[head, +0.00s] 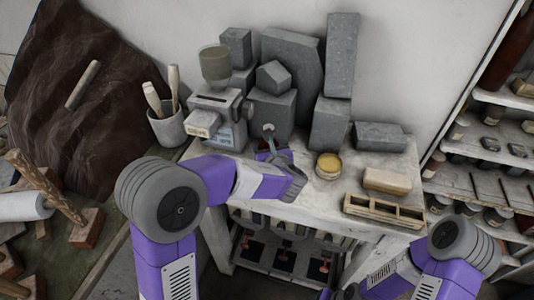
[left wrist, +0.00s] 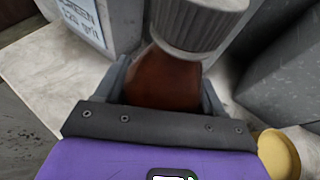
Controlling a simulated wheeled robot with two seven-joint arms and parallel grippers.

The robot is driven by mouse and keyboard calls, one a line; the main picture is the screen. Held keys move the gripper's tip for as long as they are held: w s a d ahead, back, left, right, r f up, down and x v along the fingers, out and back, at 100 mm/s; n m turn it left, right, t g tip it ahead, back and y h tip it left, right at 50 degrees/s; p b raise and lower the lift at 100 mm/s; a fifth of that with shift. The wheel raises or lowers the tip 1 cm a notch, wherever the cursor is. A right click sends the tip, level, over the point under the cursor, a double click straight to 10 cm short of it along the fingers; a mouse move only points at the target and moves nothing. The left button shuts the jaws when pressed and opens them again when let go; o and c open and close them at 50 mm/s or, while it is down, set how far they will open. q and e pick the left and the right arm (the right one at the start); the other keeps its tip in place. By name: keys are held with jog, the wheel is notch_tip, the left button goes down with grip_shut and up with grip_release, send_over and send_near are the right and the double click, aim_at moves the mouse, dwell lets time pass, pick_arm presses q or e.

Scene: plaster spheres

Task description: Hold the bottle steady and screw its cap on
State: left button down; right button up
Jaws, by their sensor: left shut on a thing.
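The brown bottle (left wrist: 160,80) stands between the fingers of my left gripper (left wrist: 165,92) in the left wrist view. The gripper is shut on its body. A grey ribbed cap (left wrist: 198,24) sits at the top of the bottle, cut by the frame edge; I cannot tell how tightly it is on. In the head view my left gripper (head: 276,158) is over the worktable, and the bottle is mostly hidden behind it; a small grey top (head: 268,128) shows there. My right arm is low at the right, its gripper (head: 346,292) barely in frame at the bottom edge, away from the bottle.
A round yellow-topped tin (head: 328,165) stands right of the left gripper. A tan block (head: 387,181) and a wooden tray (head: 384,212) lie further right. Grey stone blocks (head: 329,125) and a grinder-like machine (head: 216,118) crowd the back. The table's front edge is close.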

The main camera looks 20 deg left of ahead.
pick_arm(q)
jog(key=shift+f, duration=0.75)
jog(key=shift+f, duration=0.1)
jog(key=shift+c, duration=0.6)
grip_release()
jog(key=shift+f, duration=0.1)
jog(key=shift+s+d+r, duration=0.15)
jog(key=shift+s+r, duration=0.1)
jog(key=shift+r, duration=0.1)
jog(key=p+v, duration=0.1)
jog(key=v, duration=1)
jog(key=shift+s, duration=0.25)
